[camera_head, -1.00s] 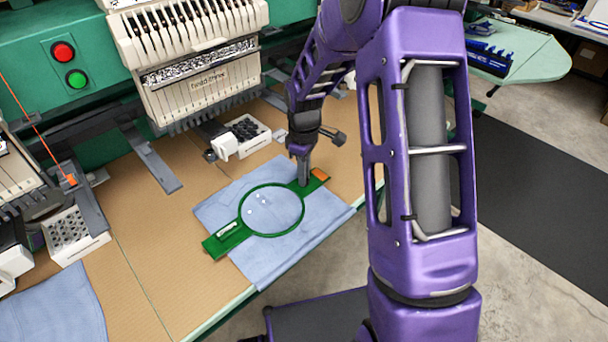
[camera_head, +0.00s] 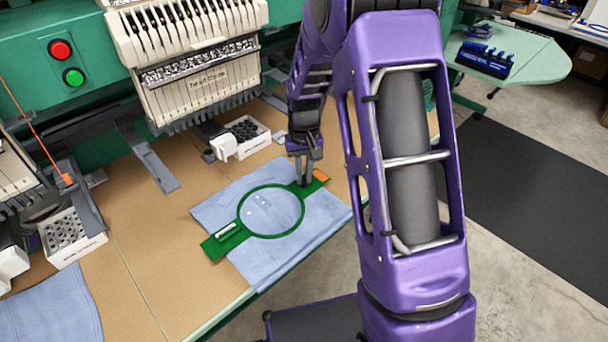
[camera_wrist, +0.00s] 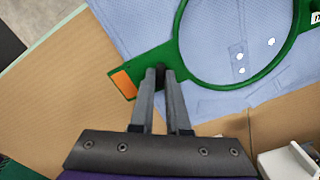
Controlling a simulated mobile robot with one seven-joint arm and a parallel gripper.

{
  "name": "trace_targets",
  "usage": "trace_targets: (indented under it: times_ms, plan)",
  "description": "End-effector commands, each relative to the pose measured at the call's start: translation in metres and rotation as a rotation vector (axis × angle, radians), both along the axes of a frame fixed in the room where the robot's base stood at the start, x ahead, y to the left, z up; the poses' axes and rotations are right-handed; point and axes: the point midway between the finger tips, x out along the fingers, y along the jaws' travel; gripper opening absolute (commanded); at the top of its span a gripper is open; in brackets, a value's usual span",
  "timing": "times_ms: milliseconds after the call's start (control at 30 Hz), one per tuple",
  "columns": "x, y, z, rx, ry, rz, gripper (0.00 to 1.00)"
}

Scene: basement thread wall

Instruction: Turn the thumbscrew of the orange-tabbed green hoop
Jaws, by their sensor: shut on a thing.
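The green hoop (camera_head: 241,222) lies flat on a folded light-blue shirt (camera_head: 302,250) on the table. Its orange tab (camera_head: 320,175) is at the right end, and it also shows in the wrist view (camera_wrist: 124,84). My gripper (camera_head: 305,183) points down at the hoop's bracket beside the orange tab. In the wrist view my gripper (camera_wrist: 160,70) has its fingertips close together at the bracket, shut on a small dark piece that looks like the thumbscrew (camera_wrist: 161,71). The fingers hide most of the thumbscrew.
The embroidery machine head (camera_head: 205,85) stands behind the hoop. A white tray of dark bobbins (camera_head: 255,147) is at the back, and another tray (camera_head: 70,238) is at left.

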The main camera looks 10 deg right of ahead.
Motion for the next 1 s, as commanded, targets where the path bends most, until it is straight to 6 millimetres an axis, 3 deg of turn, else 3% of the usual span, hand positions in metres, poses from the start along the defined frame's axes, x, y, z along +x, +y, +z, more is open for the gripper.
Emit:
trace_targets:
  times_ms: [1000]
  plan:
    - [0.0,0.0002,0.0012,0.0,-0.001,-0.894,0.0]
